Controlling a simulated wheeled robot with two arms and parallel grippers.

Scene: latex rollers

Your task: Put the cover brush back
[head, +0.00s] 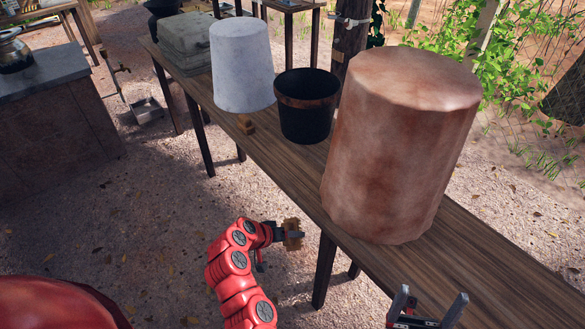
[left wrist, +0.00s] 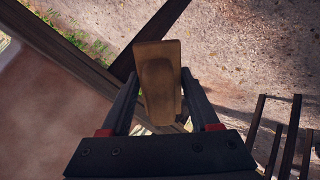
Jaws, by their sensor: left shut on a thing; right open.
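The cover brush (head: 293,234) is a small brown wooden block shape. My left gripper (head: 286,235) is shut on it, in front of the table's near edge with the ground behind it in the head view. In the left wrist view the brush (left wrist: 158,85) stands out between the two dark fingers; its bristles cannot be made out. My right gripper (head: 428,308) is open and empty over the near right part of the table.
A large copper-coloured drum (head: 400,145) stands on the table. Beyond it are a black pot (head: 306,117) with a brown band, the upturned white bucket (head: 241,70) and a grey box (head: 186,42). The near right tabletop is clear. A stone counter (head: 50,105) stands at the left.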

